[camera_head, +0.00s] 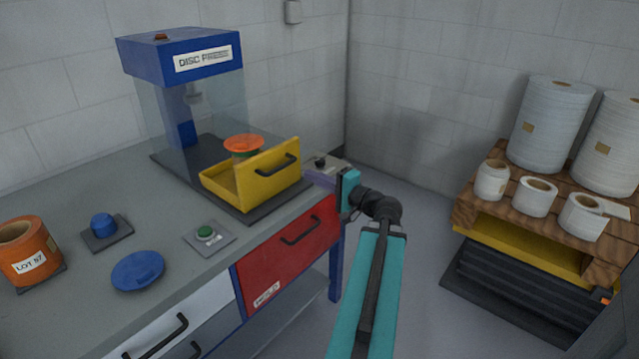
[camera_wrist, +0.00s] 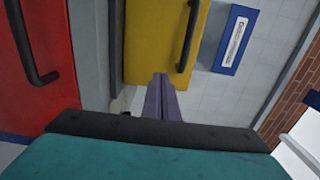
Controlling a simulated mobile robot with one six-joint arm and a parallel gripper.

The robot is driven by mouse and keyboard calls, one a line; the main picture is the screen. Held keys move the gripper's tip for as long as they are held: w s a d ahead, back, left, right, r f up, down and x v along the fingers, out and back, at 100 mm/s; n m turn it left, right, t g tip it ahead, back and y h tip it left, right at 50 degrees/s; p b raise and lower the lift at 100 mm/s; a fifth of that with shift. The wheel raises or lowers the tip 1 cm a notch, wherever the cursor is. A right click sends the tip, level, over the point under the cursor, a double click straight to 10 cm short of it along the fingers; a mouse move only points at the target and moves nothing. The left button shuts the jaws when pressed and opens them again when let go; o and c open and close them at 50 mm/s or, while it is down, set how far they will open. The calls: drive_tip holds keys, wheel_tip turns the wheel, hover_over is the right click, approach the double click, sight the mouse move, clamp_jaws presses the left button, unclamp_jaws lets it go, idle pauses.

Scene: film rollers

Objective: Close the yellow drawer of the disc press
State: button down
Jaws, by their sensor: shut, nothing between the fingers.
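The disc press (camera_head: 180,58) is blue with clear side panels and stands on the grey bench. Its yellow drawer (camera_head: 268,172) is pulled out toward the bench's front, with a black handle on its front panel.
A red drawer (camera_head: 285,250) with a black handle is below the bench top. An orange roll (camera_head: 30,252), blue disc (camera_head: 137,270), blue knob (camera_head: 103,224) and green button (camera_head: 205,234) are on the bench's left. White rolls (camera_head: 550,125) stand on a pallet (camera_head: 510,218) at right. Floor between is clear.

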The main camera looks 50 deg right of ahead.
drive_tip(key=shift+w+d+p, duration=0.2)
drive_tip(key=shift+w+p, duration=0.15)
drive_tip(key=shift+w, duration=3.1)
